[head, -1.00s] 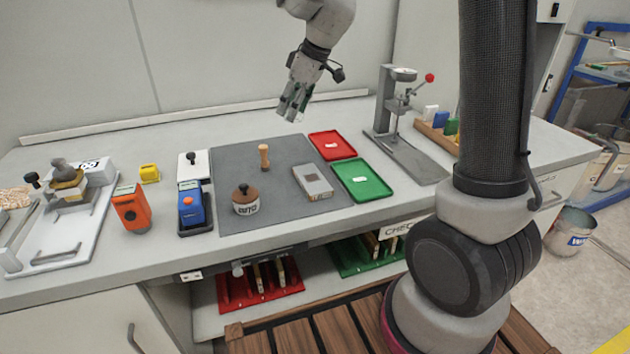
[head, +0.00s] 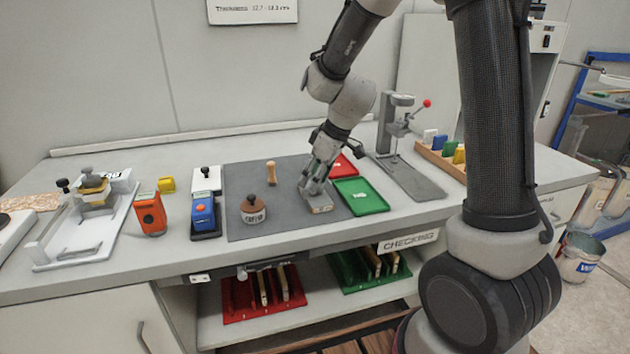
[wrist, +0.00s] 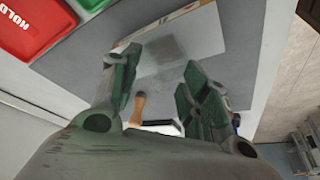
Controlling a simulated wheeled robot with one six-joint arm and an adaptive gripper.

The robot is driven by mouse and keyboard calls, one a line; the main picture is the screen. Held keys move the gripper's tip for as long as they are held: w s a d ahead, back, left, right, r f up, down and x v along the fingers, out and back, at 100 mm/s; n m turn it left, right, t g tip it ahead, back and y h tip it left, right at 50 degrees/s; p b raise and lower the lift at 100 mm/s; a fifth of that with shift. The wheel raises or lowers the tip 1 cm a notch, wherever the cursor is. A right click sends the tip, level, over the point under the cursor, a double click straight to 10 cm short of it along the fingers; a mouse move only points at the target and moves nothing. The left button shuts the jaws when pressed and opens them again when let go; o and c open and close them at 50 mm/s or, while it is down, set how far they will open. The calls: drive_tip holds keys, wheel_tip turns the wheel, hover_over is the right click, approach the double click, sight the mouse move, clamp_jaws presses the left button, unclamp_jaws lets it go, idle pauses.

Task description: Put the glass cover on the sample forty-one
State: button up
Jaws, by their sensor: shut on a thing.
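I cannot tell whether the plate touches the block.
A red tray (head: 345,166) and a green tray (head: 360,196) lie close on the right. A brown-topped weight (head: 253,210) and a small wooden peg (head: 271,173) stand on the mat to the left. A press stand (head: 396,130) is at the back right.

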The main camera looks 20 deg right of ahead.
drive_tip(key=shift+f, duration=0.5)
drive_tip(key=shift+f, duration=0.15)
drive_tip(key=o, duration=1)
drive_tip(key=v, duration=1.1)
drive_tip(key=s+d+r+m+h, duration=0.1)
drive_tip(key=s+d+r+m, duration=0.1)
drive_tip(key=s, duration=0.6)
drive_tip(key=s+d+r+m+h, duration=0.1)
drive_tip(key=s+d+r+m, duration=0.1)
drive_tip(key=s+d+m, duration=0.2)
drive_tip(key=s+d+r+m+t+h, duration=0.1)
drive_tip(key=s+d+r+m, duration=0.1)
drive_tip(key=s+d, duration=0.4)
drive_tip(key=s+m, duration=0.1)
drive_tip(key=s, duration=0.4)
drive_tip(key=shift+s, duration=0.35)
